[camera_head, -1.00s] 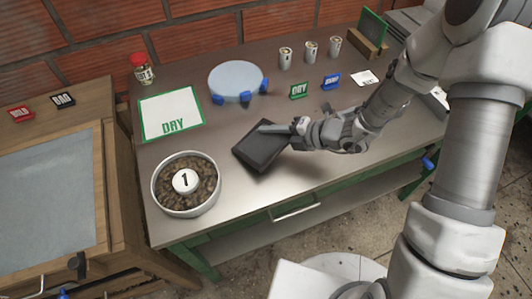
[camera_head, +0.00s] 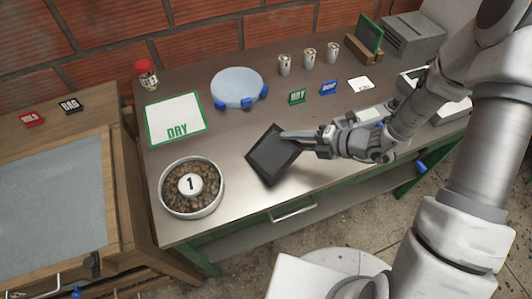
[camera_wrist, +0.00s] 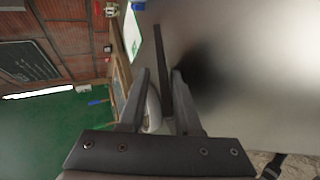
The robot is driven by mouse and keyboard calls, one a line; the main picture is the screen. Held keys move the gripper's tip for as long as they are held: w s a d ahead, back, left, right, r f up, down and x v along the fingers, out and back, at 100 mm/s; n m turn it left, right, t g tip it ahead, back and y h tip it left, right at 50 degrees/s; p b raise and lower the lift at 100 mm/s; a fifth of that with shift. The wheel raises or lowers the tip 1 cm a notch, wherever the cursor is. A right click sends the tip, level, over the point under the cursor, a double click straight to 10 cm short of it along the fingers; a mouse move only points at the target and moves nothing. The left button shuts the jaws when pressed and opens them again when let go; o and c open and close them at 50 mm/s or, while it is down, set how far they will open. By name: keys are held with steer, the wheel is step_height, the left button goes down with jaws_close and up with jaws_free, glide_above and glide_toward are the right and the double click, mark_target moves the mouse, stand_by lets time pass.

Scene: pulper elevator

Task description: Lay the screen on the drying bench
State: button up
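A dark square screen-like panel (camera_head: 273,154) is held tilted over the near middle of the metal bench (camera_head: 232,140). My gripper (camera_head: 290,135) holds it by its right edge, with the arm coming in from the right. In the wrist view the panel (camera_wrist: 163,62) shows edge-on as a thin dark strip between the fingertips of my gripper (camera_wrist: 161,75). Whether its lower corner touches the bench is hard to tell. A white mat with a green border marked DRY (camera_head: 175,118) lies bare on the bench, left of and behind the panel.
A bowl of brown pieces (camera_head: 165,200) with a tag 1 stands front left. A pale round disc (camera_head: 237,86) on blue feet, small DRY (camera_head: 297,97) and blue (camera_head: 328,87) signs, and several cups (camera_head: 309,58) stand behind. A wooden table with a grey panel (camera_head: 50,205) is left.

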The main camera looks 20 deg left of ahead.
steer(key=shift+d+r, duration=0.15)
steer(key=shift+d, duration=0.15)
step_height(320, 180, up, 7)
steer(key=d+p, duration=0.2)
steer(key=p, duration=0.5)
steer(key=shift+s+d+r+p, duration=0.2)
steer(key=shift+s+d+p, duration=0.05)
steer(key=shift+d+p, duration=0.1)
steer(key=shift+a, duration=0.1)
